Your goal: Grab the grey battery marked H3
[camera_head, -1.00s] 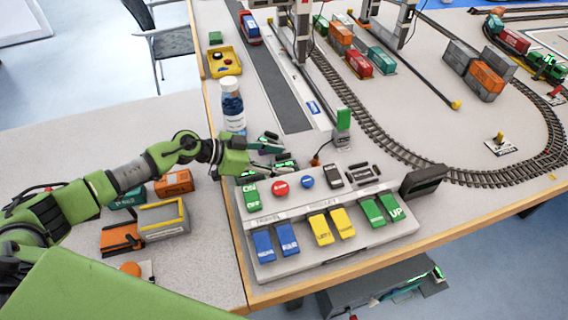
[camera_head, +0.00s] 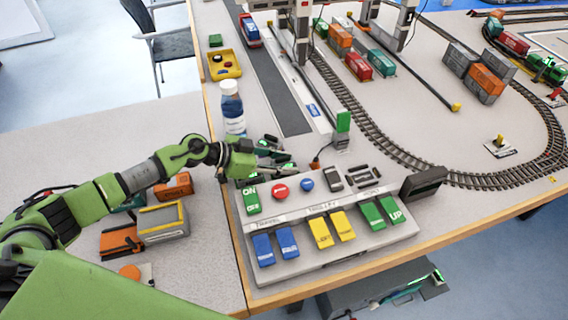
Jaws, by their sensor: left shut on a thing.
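My left gripper (camera_head: 279,153) is at the back left edge of the control panel, beside the bottle. It is shut on a small dark thing that its fingers largely hide; I cannot tell what it is. No H3 marking is readable. A grey box with a yellow edge (camera_head: 163,222) lies on the left table, but I cannot tell if it is the battery. My right gripper is not in view.
The grey control panel (camera_head: 350,245) carries several coloured buttons and stands at the table's front edge. A blue-and-white bottle (camera_head: 233,108) stands close behind my left gripper. Orange boxes (camera_head: 121,240) lie on the left table. Curved track (camera_head: 400,150) runs behind the panel.

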